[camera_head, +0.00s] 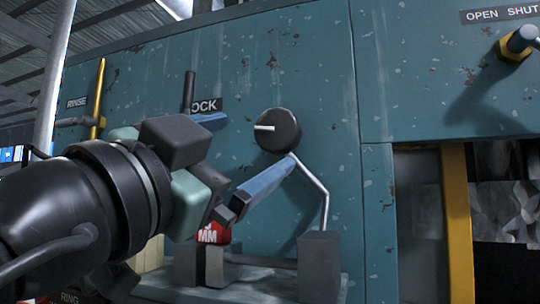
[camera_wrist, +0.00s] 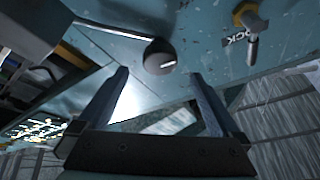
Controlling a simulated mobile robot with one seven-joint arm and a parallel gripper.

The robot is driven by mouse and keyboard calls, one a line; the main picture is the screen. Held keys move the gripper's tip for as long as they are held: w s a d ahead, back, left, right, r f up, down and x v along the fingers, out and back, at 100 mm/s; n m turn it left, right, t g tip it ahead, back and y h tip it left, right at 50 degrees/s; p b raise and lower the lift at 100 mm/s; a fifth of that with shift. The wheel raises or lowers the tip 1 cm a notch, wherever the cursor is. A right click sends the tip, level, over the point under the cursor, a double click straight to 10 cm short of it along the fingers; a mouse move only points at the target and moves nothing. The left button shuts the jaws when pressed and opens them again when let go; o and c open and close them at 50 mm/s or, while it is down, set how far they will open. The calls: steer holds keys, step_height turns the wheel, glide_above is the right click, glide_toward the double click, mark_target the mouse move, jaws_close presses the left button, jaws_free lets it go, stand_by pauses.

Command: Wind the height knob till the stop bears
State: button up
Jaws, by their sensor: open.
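A round black knob (camera_head: 278,130) with a white index line is on the teal panel, its line pointing left. It also shows in the wrist view (camera_wrist: 160,56), beyond the fingertips. My gripper (camera_head: 260,139) is open, its two blue fingers spread apart. In the wrist view my gripper (camera_wrist: 158,72) has the knob roughly between and ahead of its fingers, with nothing held. I cannot tell whether either finger touches the knob. A bent metal rod (camera_head: 325,190) runs from below the knob down to a grey block. I cannot make out which part is the stop.
A grey block (camera_head: 319,266) stands on a low base under the knob, beside a red piece (camera_head: 213,233) marked "MM". A dark lever (camera_head: 189,92) and a yellow lever (camera_head: 98,95) are to the left. A valve handle (camera_head: 519,39) is at the upper right.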

mark_target(274, 133)
steer(key=b+v, duration=0.1)
steer(key=v, duration=0.3)
steer(key=w+d+r+n+y+p, duration=0.1)
steer(key=w+n+p, duration=0.2)
steer(key=p, duration=0.1)
steer(key=w+d+r+n+t+y+p, duration=0.1)
steer(key=w+d+r+n+p, duration=0.1)
steer(key=w+n+p, duration=0.1)
steer(key=w+d+r+n+y+p, duration=0.1)
steer(key=w+d+n+p, duration=0.1)
steer(key=p, duration=0.4)
steer(key=shift+w+r+n+t+y, duration=0.15)
steer(key=shift+w+n+t+y, duration=0.15)
steer(key=shift+w+n, duration=0.35)
steer(key=shift+w+d+r, duration=0.1)
steer(key=shift+w+d, duration=0.1)
steer(key=shift+w, duration=0.35)
